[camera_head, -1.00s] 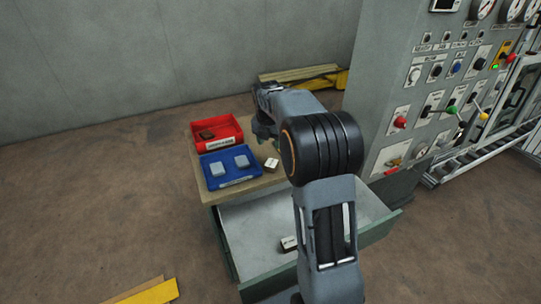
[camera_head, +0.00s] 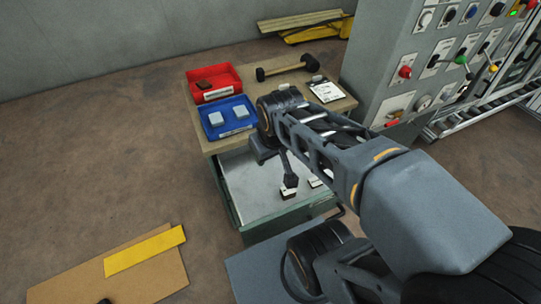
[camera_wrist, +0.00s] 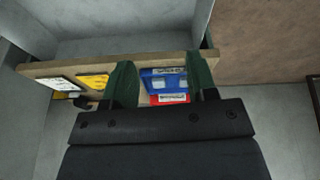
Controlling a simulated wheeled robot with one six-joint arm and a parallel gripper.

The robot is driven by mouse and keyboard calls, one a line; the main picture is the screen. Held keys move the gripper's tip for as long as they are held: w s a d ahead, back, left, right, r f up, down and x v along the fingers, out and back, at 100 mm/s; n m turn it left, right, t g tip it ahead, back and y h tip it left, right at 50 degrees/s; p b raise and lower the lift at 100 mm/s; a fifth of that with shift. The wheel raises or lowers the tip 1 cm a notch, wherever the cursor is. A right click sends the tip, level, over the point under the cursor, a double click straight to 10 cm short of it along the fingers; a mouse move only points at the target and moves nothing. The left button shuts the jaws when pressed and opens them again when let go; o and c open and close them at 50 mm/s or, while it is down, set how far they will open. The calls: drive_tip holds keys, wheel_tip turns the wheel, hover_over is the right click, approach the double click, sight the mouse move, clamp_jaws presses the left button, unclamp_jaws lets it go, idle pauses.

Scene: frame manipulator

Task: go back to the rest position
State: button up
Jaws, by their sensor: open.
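My gripper (camera_wrist: 161,64) is open, with its two green fingers apart and nothing between them in the wrist view. In the head view my arm reaches in from the lower right, and its wrist end is over the open drawer (camera_head: 240,180) near the table's front edge. The fingers are hard to make out there. The wrist view looks past the fingers at the wooden table edge, the blue tray (camera_wrist: 158,82) and the red tray (camera_wrist: 156,100).
The table (camera_head: 205,145) bears a red tray (camera_head: 213,68) with a brown piece, a blue tray (camera_head: 247,101) with two light blocks, a mallet (camera_head: 285,68) and a clipboard (camera_head: 327,92). Small blocks (camera_head: 288,193) lie in the drawer. A control cabinet (camera_head: 385,70) stands at right. Open floor is left.

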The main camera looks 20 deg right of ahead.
drive_tip(key=shift+s+a+f+m, duration=0.15)
drive_tip(key=shift+s+f+m, duration=0.15)
drive_tip(key=shift+s+m, duration=0.25)
drive_tip(key=shift+r, duration=0.1)
wheel_tip(320, 180, up, 4)
drive_tip(key=p, duration=0.3)
idle(0.8)
